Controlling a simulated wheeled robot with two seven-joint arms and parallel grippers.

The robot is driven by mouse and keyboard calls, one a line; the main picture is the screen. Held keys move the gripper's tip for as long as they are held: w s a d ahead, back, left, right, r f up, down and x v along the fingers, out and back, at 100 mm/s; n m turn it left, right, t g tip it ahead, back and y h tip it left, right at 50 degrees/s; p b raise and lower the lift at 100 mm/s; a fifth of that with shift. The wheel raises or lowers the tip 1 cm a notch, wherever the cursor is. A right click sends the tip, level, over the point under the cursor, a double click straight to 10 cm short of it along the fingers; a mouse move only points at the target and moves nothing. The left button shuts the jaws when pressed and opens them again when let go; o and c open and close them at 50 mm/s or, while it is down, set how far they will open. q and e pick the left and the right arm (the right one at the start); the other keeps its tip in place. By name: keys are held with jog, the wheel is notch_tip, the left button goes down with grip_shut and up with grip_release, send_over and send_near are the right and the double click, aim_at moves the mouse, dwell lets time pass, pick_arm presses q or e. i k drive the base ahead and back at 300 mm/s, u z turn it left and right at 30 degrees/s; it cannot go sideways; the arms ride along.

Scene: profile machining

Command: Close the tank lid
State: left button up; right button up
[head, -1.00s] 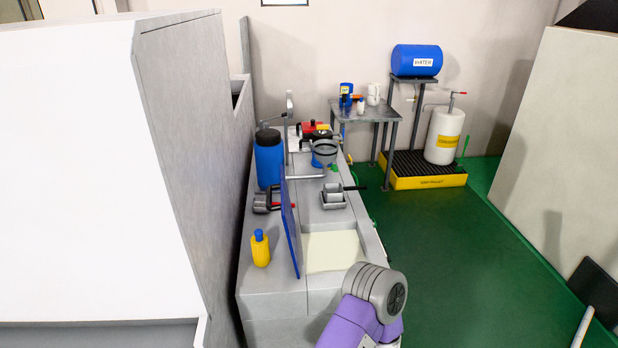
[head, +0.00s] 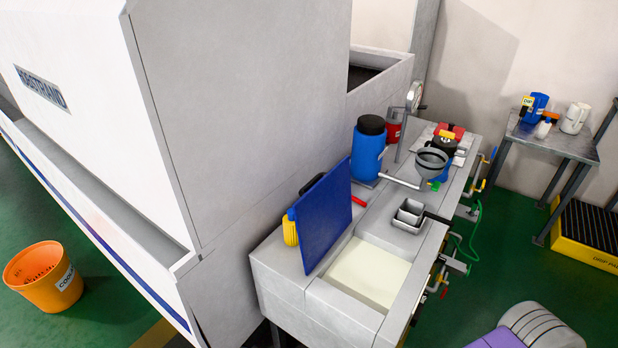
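The tank (head: 288,286) is a grey bench-like box with a rectangular opening on top, showing pale cream fluid (head: 370,272). The blue tank lid (head: 328,218) stands raised, close to upright, along the left edge of the opening. Part of my own purple and grey arm (head: 528,330) shows at the bottom right, apart from the tank. Neither of my grippers is in the head view, so their state is hidden.
A yellow bottle (head: 290,230) stands partly hidden behind the lid. Valves and green hoses (head: 470,240) line the right side. Green floor is open at right.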

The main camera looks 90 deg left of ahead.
aim_at(323, 211)
jog(key=u, duration=3.9)
